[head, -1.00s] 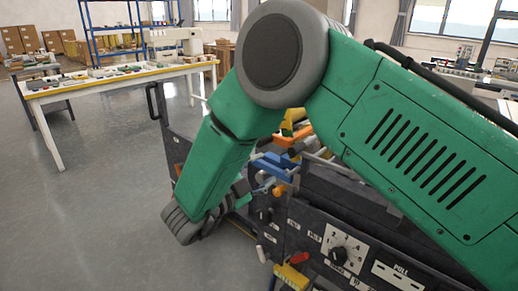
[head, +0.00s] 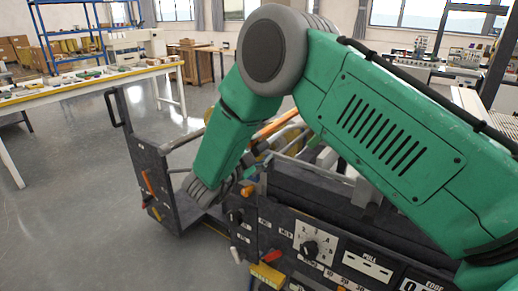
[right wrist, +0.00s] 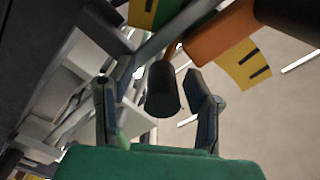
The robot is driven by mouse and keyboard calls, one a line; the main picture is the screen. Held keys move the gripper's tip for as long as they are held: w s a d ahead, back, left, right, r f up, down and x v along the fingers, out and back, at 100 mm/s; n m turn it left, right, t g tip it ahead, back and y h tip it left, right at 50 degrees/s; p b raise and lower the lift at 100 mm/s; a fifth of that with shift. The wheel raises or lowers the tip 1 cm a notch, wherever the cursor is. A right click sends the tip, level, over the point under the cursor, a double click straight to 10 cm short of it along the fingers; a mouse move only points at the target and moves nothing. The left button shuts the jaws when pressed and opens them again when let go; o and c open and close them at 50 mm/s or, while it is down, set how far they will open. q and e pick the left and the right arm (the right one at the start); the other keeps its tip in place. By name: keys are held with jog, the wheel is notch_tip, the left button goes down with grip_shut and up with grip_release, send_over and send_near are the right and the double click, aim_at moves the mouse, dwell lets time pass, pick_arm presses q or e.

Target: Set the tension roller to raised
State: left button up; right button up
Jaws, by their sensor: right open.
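My right gripper (right wrist: 148,78) is open in the right wrist view, one finger on each side. A dark cylindrical knob (right wrist: 163,90) on a thin stem shows between the fingers; contact cannot be told. I cannot tell for sure whether this knob belongs to the tension roller. In the head view my green right arm reaches down over the dark machine (head: 345,190), and its wrist and fingers are largely hidden. The tension roller cannot be clearly picked out there. My left gripper is not in view.
An orange block (right wrist: 218,36) and a yellow plate with black marks (right wrist: 246,65) lie beyond the knob. The front panel has a numbered dial (head: 310,248) and a red-tipped lever (head: 272,256). A white table (head: 85,92) stands at left; the floor between is clear.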

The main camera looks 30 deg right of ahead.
jog(key=shift+d, duration=0.25)
jog(key=shift+a, duration=0.5)
grip_shut()
notch_tip(320, 180, up, 10)
jog(key=w+m, duration=0.2)
jog(key=m, duration=0.3)
jog(key=shift+w+a+r, duration=0.25)
jog(key=shift+a, duration=0.1)
grip_release()
jog(key=shift+f, duration=0.1)
jog(key=shift+b, duration=0.3)
jog(key=shift+f, duration=0.1)
